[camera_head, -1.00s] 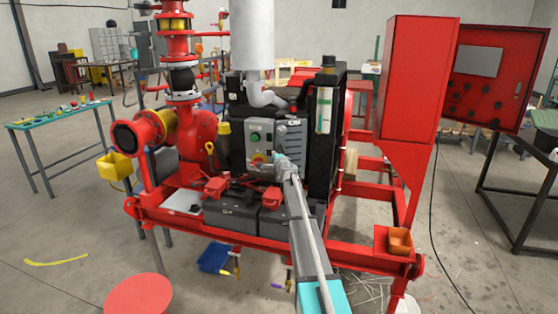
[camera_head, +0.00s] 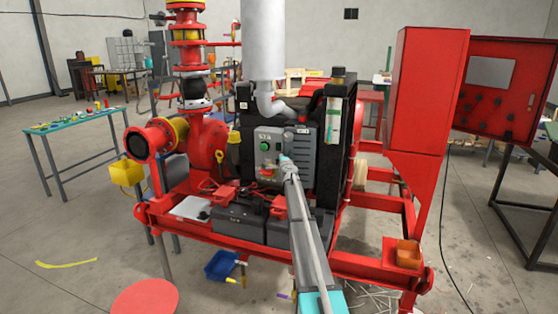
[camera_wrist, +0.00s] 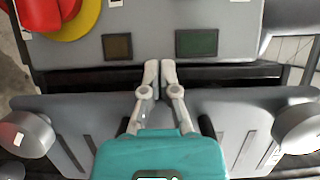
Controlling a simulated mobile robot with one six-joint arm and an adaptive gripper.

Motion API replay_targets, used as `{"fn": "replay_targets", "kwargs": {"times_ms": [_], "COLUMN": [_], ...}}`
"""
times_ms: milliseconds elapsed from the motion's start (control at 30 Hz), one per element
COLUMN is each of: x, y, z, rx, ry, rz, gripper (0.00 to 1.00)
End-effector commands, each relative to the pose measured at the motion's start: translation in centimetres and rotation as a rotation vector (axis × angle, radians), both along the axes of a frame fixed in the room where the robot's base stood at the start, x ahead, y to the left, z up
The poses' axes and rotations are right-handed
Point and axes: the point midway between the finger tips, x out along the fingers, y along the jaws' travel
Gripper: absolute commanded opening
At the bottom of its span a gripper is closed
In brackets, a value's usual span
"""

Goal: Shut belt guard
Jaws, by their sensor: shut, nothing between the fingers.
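A grey slotted plate (camera_wrist: 70,130), which looks like the belt guard, spans the lower wrist view, with a round knob-like part near each end. I cannot tell how far it stands open. A grey panel (camera_wrist: 160,35) lies above it, with a dark gap between. My gripper (camera_wrist: 160,66) is shut and empty, its fingertips over this gap at the panel's lower edge; contact is unclear. In the head view my gripper (camera_head: 284,159) is in front of the grey control box (camera_head: 270,145), and my arm hides part of the area below.
A red and yellow button (camera_wrist: 60,15) is close by at upper left in the wrist view. Black batteries (camera_head: 240,222) sit low on the red skid frame (camera_head: 190,228). A red cabinet (camera_head: 420,100) with its door open stands to the right.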

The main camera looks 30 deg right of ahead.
Motion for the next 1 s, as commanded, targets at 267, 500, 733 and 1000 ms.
{"fn": "replay_targets", "kwargs": {"times_ms": [267, 500, 733, 1000], "x": [-0.3, -0.4, -0.4, -0.5], "y": [-1.2, -1.6, -1.8, -1.9], "z": [0.0, 0.0, 0.0, 0.0], "rx": [0.0, 0.0, 0.0, 0.0], "ry": [0.0, 0.0, 0.0, 0.0], "rz": [-0.031, -0.041, -0.045, -0.048], "gripper": [0.0, 0.0, 0.0, 0.0]}}
